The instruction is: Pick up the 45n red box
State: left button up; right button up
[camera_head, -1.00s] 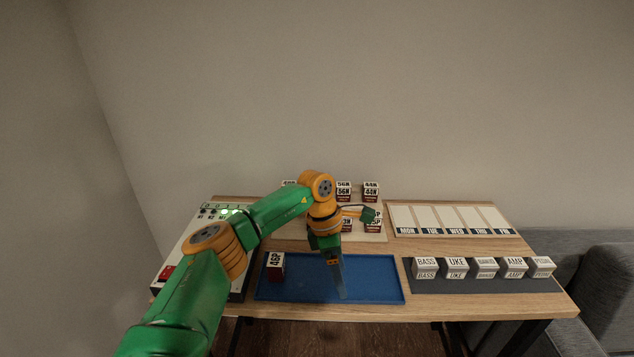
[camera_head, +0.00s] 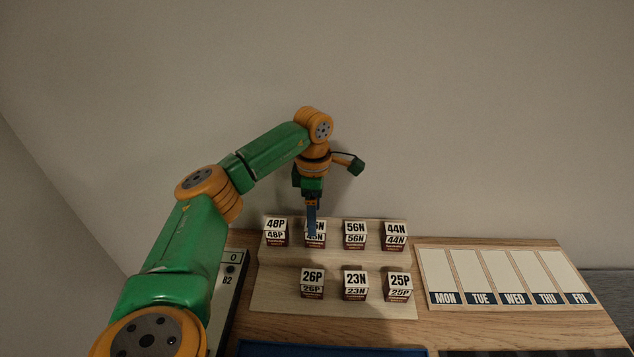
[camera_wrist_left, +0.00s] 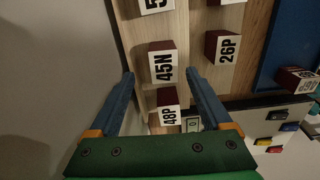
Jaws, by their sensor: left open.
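The 45N box (camera_head: 315,241), dark red with white label faces, stands in the back row of the wooden rack (camera_head: 275,295). My left gripper (camera_head: 312,222) points down right over it and partly hides its top label. In the left wrist view the 45N box (camera_wrist_left: 160,68) lies between the tips of the two open blue fingers, with my left gripper (camera_wrist_left: 160,76) around its near part. I cannot tell whether the fingers touch it. My right gripper is not in view.
The 48P box (camera_head: 276,232) stands close left of the 45N box and the 56N box (camera_head: 355,235) to its right. The 44N box (camera_head: 396,237) is further right. In front are boxes 26P (camera_head: 312,284), 23N (camera_head: 355,286) and 25P (camera_head: 399,287). A weekday board (camera_head: 510,278) lies right.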

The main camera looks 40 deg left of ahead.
pick_arm(q)
jog(key=f, duration=0.1)
jog(key=f+p, duration=0.1)
jog(key=d+f, duration=0.1)
jog(key=shift+s+f+p, duration=0.25)
jog(key=shift+s+p, duration=0.1)
jog(key=shift+p, duration=0.05)
notch_tip(320, 180, down, 2)
jog(key=shift+w+a+f, duration=0.1)
jog(key=shift+w+f, duration=0.05)
jog(key=shift+f, duration=0.1)
jog(key=shift+w+a+f, duration=0.1)
jog(key=shift+f, duration=0.05)
jog(key=c, duration=1)
grip_shut()
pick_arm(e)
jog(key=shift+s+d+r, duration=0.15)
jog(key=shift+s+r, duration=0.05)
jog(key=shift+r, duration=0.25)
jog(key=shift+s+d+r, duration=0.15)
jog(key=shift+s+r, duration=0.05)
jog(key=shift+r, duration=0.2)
